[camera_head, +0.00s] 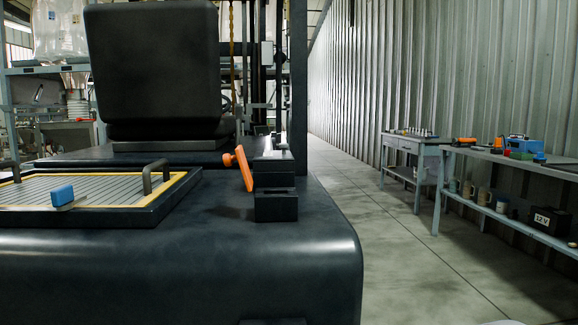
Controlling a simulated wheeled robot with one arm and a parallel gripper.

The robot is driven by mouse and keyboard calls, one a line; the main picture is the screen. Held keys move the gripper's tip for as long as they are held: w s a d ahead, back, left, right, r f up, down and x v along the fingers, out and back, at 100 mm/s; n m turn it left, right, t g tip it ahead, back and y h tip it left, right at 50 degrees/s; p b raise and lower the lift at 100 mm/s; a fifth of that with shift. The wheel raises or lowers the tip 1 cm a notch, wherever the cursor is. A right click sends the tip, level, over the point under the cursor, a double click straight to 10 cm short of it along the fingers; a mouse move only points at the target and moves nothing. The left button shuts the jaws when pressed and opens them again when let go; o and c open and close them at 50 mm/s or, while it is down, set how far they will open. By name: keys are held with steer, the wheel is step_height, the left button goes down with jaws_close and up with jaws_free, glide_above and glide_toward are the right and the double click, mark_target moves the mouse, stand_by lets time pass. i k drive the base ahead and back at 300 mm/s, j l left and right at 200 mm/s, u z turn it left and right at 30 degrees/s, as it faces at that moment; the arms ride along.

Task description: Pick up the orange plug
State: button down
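An orange part (239,168) with a slanted bar and a small knob at its left leans against the left side of a black block (274,184) on top of the dark vehicle body. It is the closest match to the orange plug, but I cannot tell for certain that it is a plug. Its lower end sits near the block, and I cannot see how the two are joined. Another small orange object (464,142) lies on the workbench at right, too small to make out. My gripper is not in view.
The dark vehicle body (200,262) fills the foreground, with a black seat (152,62) behind. A yellow-edged grille (105,204) with handles and a blue-topped piece (63,195) is at left. Workbenches (437,205) line the corrugated wall. The floor (410,262) between is clear.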

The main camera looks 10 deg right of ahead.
mark_target(497, 146)
steer(key=j+z, duration=0.1)
steer(key=j, duration=0.85)
steer(key=z, duration=1.4)
steer(key=i+l+z, duration=0.1)
steer(key=i+l, duration=0.15)
steer(key=l, duration=0.15)
steer(key=i+l, duration=0.3)
steer(key=i+l+u, duration=0.2)
steer(key=i, duration=0.3)
steer(key=i+l+u, duration=0.2)
steer(key=i, duration=0.35)
steer(key=i+l+u, duration=0.2)
steer(key=i+l, duration=0.25)
steer(key=i+j+u, duration=0.1)
steer(key=i, duration=1)
steer(key=i+j+u, duration=0.15)
steer(key=i, duration=0.9)
